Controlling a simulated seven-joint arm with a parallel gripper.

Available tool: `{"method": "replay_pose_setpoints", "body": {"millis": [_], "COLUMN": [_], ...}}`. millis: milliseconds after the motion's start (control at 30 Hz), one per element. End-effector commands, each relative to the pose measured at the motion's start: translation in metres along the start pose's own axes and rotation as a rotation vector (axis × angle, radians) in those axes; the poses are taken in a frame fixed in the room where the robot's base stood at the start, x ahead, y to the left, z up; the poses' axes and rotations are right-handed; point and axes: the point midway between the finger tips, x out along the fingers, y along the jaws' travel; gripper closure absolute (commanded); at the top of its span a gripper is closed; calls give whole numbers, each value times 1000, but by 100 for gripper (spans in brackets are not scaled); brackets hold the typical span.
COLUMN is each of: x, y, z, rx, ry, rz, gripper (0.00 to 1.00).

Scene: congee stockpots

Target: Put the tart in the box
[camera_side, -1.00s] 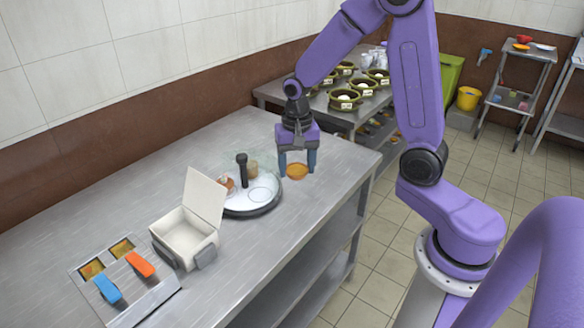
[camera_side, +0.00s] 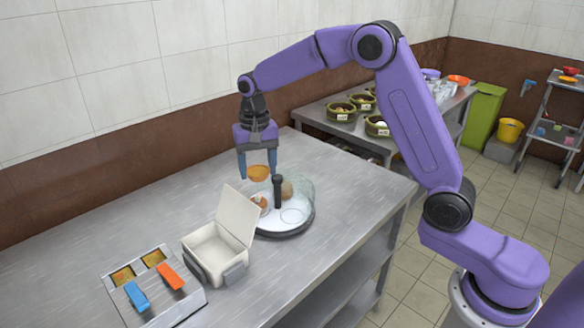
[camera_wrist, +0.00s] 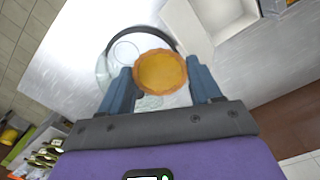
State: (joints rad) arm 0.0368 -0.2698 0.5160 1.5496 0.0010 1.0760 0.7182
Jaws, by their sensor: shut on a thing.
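The tart (camera_side: 259,173) is round and orange-yellow with a brown crust. The tart also shows between the fingers in the wrist view (camera_wrist: 160,71). The white box (camera_side: 217,250) stands on the table with its lid raised, below and left of my gripper in the side view. In the wrist view the open box (camera_wrist: 215,20) lies at the top, beyond the tart.
A round tray (camera_side: 292,228) with a black handle, a clear cover and small pastries stands right of the box. A panel (camera_side: 180,311) with blue and orange handled pieces lies left of the box. The steel table (camera_side: 110,215) is clear at the back left.

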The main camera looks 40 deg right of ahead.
Motion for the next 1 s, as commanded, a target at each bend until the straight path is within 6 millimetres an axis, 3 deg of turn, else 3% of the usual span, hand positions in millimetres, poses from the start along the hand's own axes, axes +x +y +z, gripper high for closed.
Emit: {"method": "replay_pose_setpoints", "body": {"millis": [100, 400, 833, 1000], "x": [2, 9, 17, 43], "y": [-36, -108, -154, -152], "z": [-6, -9, -1, -2], "rx": [-48, -152, -228, -225], "ry": [-1, 0, 0, -2], "rz": [0, -1, -2, 0], "gripper": [66, 66, 66, 66]}}
